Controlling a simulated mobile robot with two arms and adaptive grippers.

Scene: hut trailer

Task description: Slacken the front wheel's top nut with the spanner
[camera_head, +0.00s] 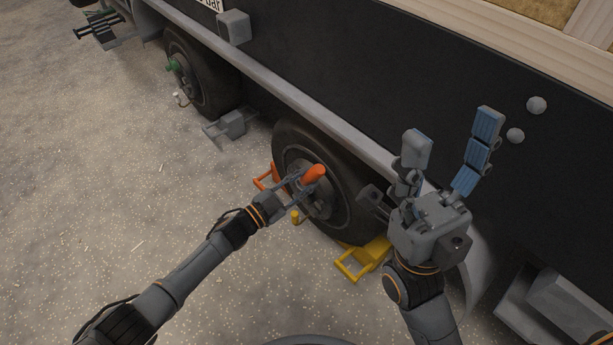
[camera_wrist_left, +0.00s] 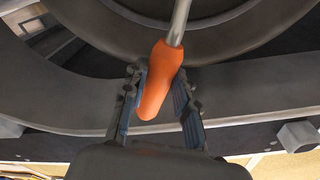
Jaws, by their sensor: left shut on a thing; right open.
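The nearer wheel (camera_head: 346,222) of the trailer has a dark tyre and a grey hub. My left gripper (camera_head: 303,180) is in front of this hub. It is shut on the orange handle of the spanner (camera_head: 314,173). In the left wrist view the spanner's orange handle (camera_wrist_left: 157,85) lies between the two fingers, and its metal shaft runs up out of the picture towards the wheel. The spanner's head is hidden, so I cannot tell whether it sits on a nut. The top nut cannot be made out. My right gripper (camera_head: 452,132) is open and empty, right of the wheel beside the trailer's side.
A second wheel (camera_head: 205,85) with a green piece at its hub stands further back. Yellow (camera_head: 372,256), orange (camera_head: 264,183) and grey (camera_head: 230,124) pieces lie on the ground by the wheels. The trailer's long rail (camera_head: 270,80) runs above the wheels.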

